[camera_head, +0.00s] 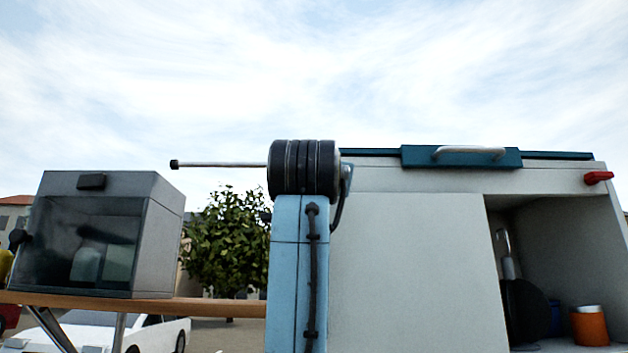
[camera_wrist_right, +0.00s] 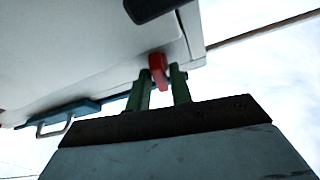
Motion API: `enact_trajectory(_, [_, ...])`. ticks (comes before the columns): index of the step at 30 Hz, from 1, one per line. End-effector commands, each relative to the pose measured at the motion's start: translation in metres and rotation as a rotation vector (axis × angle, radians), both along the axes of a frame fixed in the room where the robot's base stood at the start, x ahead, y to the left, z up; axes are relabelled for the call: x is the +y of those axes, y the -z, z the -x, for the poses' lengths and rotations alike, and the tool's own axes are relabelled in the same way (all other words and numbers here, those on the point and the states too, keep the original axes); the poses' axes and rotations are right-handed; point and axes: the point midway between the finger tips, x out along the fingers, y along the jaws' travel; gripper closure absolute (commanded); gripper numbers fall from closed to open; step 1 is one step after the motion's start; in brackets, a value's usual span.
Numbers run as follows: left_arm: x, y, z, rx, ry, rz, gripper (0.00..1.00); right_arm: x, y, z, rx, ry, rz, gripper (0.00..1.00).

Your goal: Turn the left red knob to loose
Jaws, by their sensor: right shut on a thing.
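In the right wrist view my right gripper (camera_wrist_right: 162,88) has its two green fingers on either side of a red knob (camera_wrist_right: 158,68). It is shut on this knob, at the edge of the pale cabinet (camera_wrist_right: 75,60). Another red knob (camera_head: 598,177) shows in the head view at the cabinet's upper right corner, with no gripper at it. The cabinet's upper left end is hidden in the head view, and the held knob does not show there. My left gripper is in neither view.
A blue panel with a metal handle (camera_head: 460,157) lies along the cabinet's top. The cabinet's open compartment (camera_head: 545,255) holds an orange cup (camera_head: 590,328) and dark items. A grey box with a dark glass front (camera_head: 165,235) stands on a wooden shelf (camera_head: 225,307) at the left.

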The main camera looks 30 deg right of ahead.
Motion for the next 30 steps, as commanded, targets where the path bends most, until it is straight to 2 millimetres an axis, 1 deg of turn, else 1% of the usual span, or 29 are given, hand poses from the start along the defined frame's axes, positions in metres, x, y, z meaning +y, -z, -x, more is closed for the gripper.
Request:
enact_trajectory(1, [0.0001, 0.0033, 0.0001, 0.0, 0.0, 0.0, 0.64, -0.0008, 0.0018, 0.0001, 0.018, 0.001, 0.025, 1.0])
enact_trajectory(6, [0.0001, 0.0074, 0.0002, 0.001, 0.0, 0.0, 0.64, -0.0014, 0.0017, 0.0, 0.067, 0.001, 0.104, 1.0])
enact_trajectory(12, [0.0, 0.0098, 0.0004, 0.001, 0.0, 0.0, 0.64, -0.0015, 0.0011, 0.0001, 0.101, 0.002, 0.158, 1.0])
enact_trajectory(29, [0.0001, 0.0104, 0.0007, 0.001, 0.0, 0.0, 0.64, -0.0012, 0.0007, -0.0001, 0.114, 0.001, 0.181, 1.0])
enact_trajectory(30, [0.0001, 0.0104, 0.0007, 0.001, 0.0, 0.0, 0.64, -0.0012, 0.0007, -0.0001, 0.114, 0.002, 0.18, 0.73])
